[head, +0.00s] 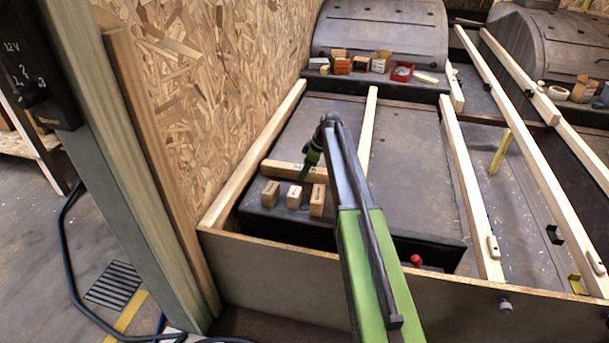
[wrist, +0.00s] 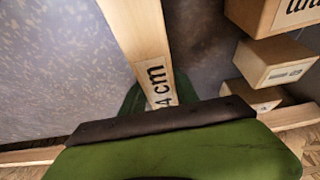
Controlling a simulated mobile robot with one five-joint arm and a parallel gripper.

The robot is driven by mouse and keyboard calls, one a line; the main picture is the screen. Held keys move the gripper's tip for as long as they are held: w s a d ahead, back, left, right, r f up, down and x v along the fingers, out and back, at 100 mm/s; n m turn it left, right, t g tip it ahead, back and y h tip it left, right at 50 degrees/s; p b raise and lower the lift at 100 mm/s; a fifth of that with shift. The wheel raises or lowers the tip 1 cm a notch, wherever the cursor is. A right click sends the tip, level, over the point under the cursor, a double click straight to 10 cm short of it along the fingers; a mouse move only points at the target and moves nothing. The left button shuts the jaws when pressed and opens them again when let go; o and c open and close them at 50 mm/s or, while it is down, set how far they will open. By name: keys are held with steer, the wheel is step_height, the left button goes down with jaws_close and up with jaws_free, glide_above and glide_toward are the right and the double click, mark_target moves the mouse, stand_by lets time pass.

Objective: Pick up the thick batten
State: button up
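A pale wooden batten (head: 283,169) lies across the dark floor panel behind three short wooden blocks. My gripper (head: 308,166) is down at its right part. In the wrist view this batten (wrist: 140,35) bears a label whose visible end reads "4 cm"; the rest is hidden. It runs between my gripper's near jaw (wrist: 170,122), green with a dark edge, and a green part showing behind it. Whether the jaws press on it, I cannot tell. The left block (head: 270,193), middle block (head: 293,197) and right block (head: 317,200) stand nearer to me. Which piece is the thick batten is unclear.
A chipboard wall (head: 240,70) rises at the left. Long wooden rails (head: 470,195) run along the floor. A wheel arch (head: 385,25) stands at the back, with small boxes (head: 342,66) before it. A board edge (head: 270,262) crosses in front.

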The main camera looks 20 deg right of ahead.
jaws_close()
